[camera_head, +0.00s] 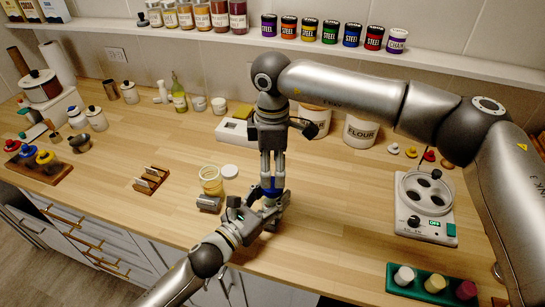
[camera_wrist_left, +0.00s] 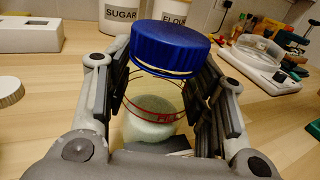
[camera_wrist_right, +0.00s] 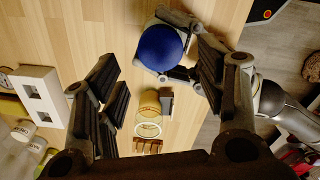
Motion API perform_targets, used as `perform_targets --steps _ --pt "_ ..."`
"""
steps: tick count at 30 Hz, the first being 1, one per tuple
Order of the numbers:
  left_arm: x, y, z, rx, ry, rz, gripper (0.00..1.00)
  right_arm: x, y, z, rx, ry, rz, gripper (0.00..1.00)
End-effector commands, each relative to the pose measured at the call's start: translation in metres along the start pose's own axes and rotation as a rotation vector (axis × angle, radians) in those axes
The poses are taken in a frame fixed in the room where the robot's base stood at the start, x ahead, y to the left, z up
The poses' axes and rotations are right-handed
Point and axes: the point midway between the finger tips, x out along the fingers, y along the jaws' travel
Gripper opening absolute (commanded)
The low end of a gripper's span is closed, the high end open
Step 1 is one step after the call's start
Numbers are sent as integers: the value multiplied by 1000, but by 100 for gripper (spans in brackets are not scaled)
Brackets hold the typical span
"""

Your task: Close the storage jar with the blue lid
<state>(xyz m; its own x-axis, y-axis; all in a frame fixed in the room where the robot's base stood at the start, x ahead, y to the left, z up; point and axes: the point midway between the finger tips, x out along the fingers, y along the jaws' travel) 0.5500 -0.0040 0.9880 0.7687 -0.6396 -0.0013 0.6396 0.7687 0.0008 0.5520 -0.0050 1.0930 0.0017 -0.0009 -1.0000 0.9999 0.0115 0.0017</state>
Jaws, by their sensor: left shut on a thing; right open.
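The storage jar (camera_wrist_left: 150,112) is clear glass with a red band and pale contents. My left gripper (camera_head: 270,200) is shut on it; in the left wrist view (camera_wrist_left: 155,105) the fingers stand on both sides. The blue lid (camera_wrist_left: 170,48) is on top of the jar and looks slightly tilted; I cannot tell whether it is seated. It also shows in the head view (camera_head: 271,192) and from above in the right wrist view (camera_wrist_right: 161,47). My right gripper (camera_head: 272,177) points down over the lid, its fingers open and apart. Its fingers partly hide the lid in the head view.
An open jar with yellow contents (camera_head: 211,182), a white lid (camera_head: 229,171) and a grey block (camera_head: 208,203) stand left of the grippers. A wooden rack (camera_head: 151,179) is further left. A white appliance (camera_head: 425,205) and green tray (camera_head: 432,285) are at right.

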Motion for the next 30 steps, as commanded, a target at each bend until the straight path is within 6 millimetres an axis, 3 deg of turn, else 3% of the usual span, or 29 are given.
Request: perform_targets --steps 30 --pt "0 0 0 1 -1 0 0 -16 0 -1 -1728 1 0 64"
